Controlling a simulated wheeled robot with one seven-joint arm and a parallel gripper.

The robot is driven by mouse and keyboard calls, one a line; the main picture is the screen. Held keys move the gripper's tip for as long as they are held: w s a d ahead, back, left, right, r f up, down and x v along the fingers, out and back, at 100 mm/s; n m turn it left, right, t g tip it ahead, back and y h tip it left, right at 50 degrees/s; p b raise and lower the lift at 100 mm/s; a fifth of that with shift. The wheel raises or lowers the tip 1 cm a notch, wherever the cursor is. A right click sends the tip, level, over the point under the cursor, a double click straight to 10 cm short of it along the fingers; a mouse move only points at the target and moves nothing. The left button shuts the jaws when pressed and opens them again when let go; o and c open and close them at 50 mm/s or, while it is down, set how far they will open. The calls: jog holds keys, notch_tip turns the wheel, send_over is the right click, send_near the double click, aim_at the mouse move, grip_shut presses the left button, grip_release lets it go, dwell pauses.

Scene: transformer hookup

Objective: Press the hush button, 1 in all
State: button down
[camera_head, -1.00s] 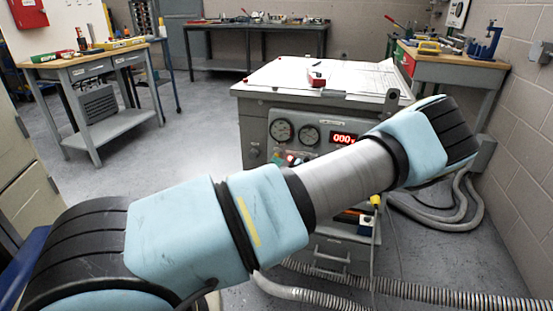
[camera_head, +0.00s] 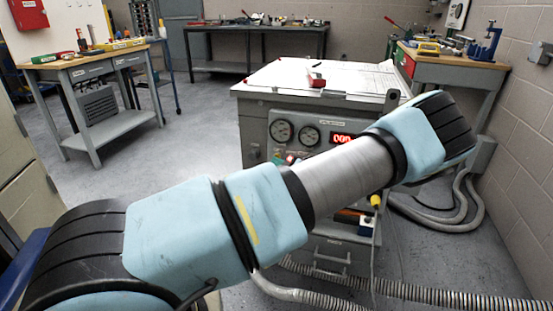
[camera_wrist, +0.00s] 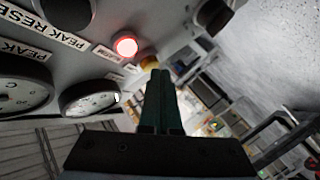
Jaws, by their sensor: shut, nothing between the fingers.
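In the wrist view my gripper (camera_wrist: 160,78) is shut and empty, its narrow fingers pointing at the grey control panel. A small amber button (camera_wrist: 149,62) sits right at the fingertips, partly behind them; I cannot tell whether they touch. A glowing red lamp or button (camera_wrist: 126,46) is just to its left. The small labels beside these two are too blurred to read, so I cannot tell which is the hush button. In the head view the grey cabinet (camera_head: 256,130) shows its panel, and my arm hides my gripper.
Two round gauges (camera_head: 281,131) and a red digital display (camera_head: 342,139) are on the panel. A black knob (camera_wrist: 66,12) is near a "PEAK RESET" label (camera_wrist: 28,38). Ribbed hoses (camera_head: 420,294) lie on the floor. A workbench (camera_head: 90,66) stands at the left.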

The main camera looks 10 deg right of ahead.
jog(key=shift+s+a+r, duration=0.1)
jog(key=shift+s+a, duration=0.2)
jog(key=shift+s, duration=0.25)
jog(key=shift+s, duration=0.1)
jog(key=shift+s+a+r+p, duration=0.15)
jog(key=shift+s+a+p, duration=0.2)
jog(key=shift+s, duration=0.35)
jog(key=shift+s+a+r+p, duration=0.2)
jog(key=shift+s+a, duration=0.2)
jog(key=shift+s, duration=0.3)
jog(key=shift+s+a+r+p, duration=0.1)
jog(key=shift+s+a+p, duration=0.25)
jog(key=shift+s, duration=0.35)
jog(key=shift+a, duration=0.15)
jog(key=s+a+r+m+g+h+p, duration=0.2)
jog(key=a+r+g+p, duration=0.15)
jog(key=a+g, duration=0.35)
jog(key=s+a+r+m+g+h+p, duration=0.1)
jog(key=s+a+r+m+g+p, duration=0.2)
jog(key=s+a+r+m, duration=0.2)
jog(key=s+a+r+m+g+h+p, duration=0.2)
jog(key=s+a+r+m, duration=0.4)
jog(key=r, duration=1.2)
jog(key=s+a+g+p, duration=0.1)
jog(key=s+a+p, duration=0.1)
jog(key=s, duration=0.4)
jog(key=shift+s+a, duration=0.4)
jog(key=shift+a, duration=0.05)
